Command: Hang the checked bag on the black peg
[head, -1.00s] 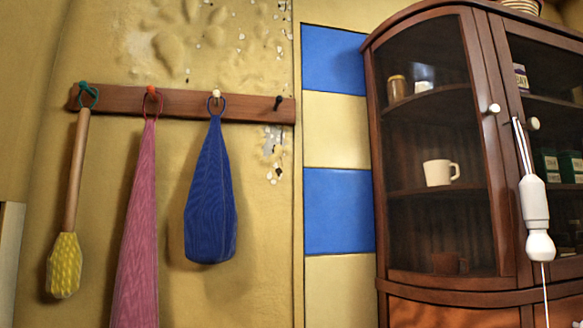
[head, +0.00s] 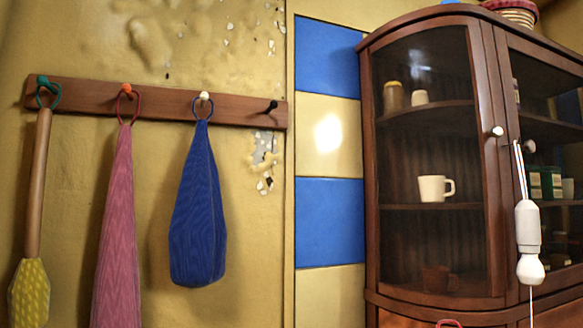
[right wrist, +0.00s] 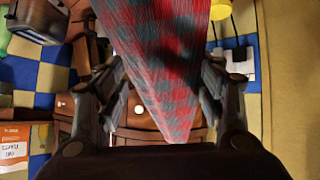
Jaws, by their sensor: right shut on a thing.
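The black peg (head: 271,107) is empty at the right end of the wooden rail (head: 240,110) in the head view. The red and grey checked bag (right wrist: 165,50) fills the middle of the right wrist view. My right gripper (right wrist: 164,72) is shut on the bag, with a finger on each side of it. A small red loop (head: 448,323) shows at the bottom edge of the head view, probably the bag's; the rest of the bag is out of that view. My left gripper is not in view.
A blue bag (head: 198,215) hangs on the white peg, left of the black peg. A pink cloth (head: 117,230) and a yellow-headed brush (head: 30,290) hang further left. A glass-fronted wooden cabinet (head: 372,190) with a hanging white pendant (head: 529,240) stands right.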

